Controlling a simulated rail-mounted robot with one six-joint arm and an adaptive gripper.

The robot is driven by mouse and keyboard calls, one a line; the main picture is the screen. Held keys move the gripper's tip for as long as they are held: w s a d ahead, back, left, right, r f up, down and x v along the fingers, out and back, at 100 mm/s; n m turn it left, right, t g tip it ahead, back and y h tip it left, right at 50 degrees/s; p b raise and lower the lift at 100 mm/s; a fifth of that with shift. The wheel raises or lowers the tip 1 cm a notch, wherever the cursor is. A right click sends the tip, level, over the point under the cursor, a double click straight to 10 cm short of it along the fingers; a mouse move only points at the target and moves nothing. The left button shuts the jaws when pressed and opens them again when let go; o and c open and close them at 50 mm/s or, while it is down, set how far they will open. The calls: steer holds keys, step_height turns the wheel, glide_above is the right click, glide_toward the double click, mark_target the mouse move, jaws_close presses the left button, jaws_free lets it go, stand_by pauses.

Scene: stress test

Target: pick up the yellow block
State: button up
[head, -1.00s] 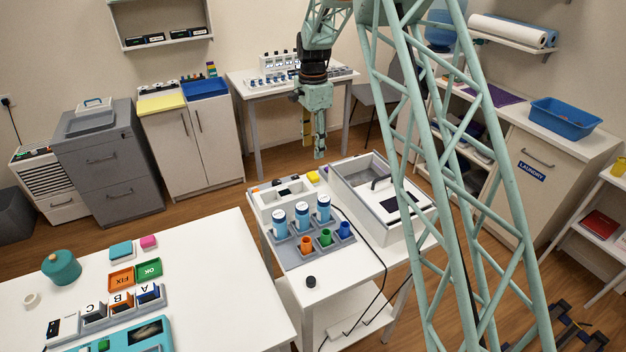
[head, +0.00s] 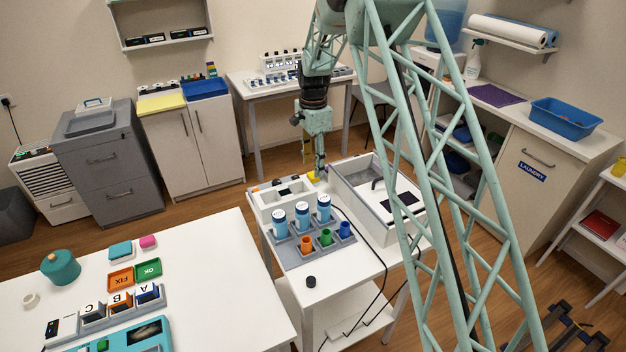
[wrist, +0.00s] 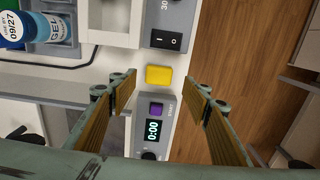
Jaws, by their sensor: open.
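The yellow block (wrist: 159,75) lies on the white table top in the wrist view, between a device with a black switch and a device with a purple button. In the head view the yellow block (head: 312,176) shows as a small patch near the table's far edge, just below my gripper (head: 320,170). In the wrist view my gripper (wrist: 160,88) is open and empty. Its two fingers stand left and right of the block in the picture, apart from it. How high the fingertips are above the block is hard to tell.
A timer device (wrist: 155,128) reading 0:00 sits close to the block. A grey-white bin (head: 352,178) stands right of it in the head view. Blue-labelled bottles (head: 302,213) and coloured cups (head: 326,237) stand in a grey rack nearer the front. A dark cable crosses the table.

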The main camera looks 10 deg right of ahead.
mark_target(313, 175)
steer(key=shift+f, duration=0.1)
steer(key=shift+s+f, duration=0.15)
steer(key=shift+f, duration=2.35)
steer(key=shift+c, duration=0.7)
steer(key=c, duration=0.8)
